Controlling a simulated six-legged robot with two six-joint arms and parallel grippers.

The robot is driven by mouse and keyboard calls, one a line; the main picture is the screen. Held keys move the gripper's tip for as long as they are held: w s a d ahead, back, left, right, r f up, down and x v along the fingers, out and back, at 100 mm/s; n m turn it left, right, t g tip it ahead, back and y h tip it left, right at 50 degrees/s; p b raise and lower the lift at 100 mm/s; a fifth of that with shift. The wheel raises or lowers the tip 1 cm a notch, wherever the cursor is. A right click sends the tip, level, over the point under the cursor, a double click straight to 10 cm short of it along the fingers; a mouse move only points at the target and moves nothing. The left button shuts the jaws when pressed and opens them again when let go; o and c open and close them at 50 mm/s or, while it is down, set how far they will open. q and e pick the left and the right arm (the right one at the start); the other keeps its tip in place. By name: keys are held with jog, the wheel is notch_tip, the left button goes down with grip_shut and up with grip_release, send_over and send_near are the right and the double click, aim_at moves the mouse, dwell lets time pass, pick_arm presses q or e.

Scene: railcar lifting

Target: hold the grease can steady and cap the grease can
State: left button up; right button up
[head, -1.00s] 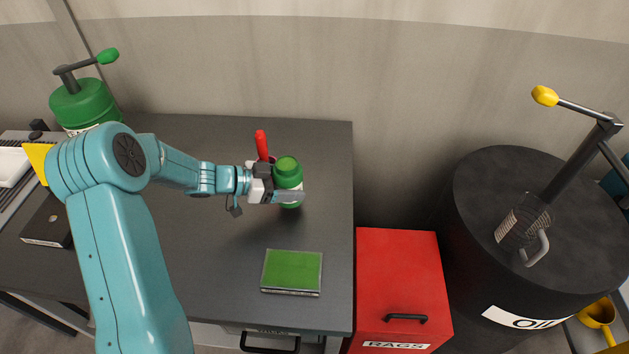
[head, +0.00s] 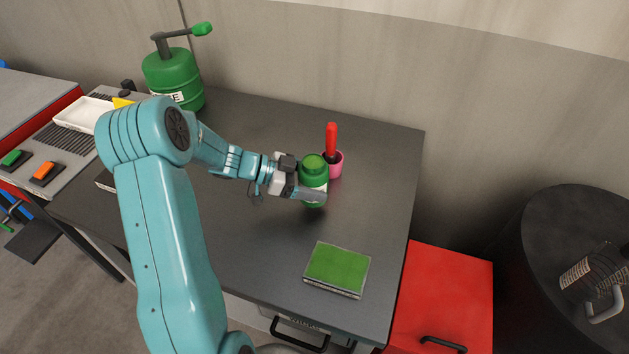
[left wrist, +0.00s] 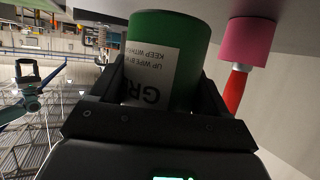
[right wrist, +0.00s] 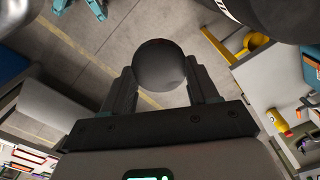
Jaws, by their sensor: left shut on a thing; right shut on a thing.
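The green grease can (head: 314,172) stands upright over the dark workbench, in my left gripper (head: 308,190). The left gripper is shut around its side. In the left wrist view the can (left wrist: 195,45) sits between the fingers, with its white label partly showing. I cannot tell whether its base touches the bench. My right gripper (right wrist: 165,88) is shut on a dark grey round object (right wrist: 162,66), seen only in the right wrist view. I cannot tell whether this is the cap. The right arm is not in the head view.
A green pad (head: 337,267) lies near the bench's front. A green pump canister (head: 172,78) stands at back left. A red bin (head: 450,295) and dark drum (head: 545,250) are right.

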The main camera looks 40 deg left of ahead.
pick_arm(q)
jog(key=shift+c, duration=1.1)
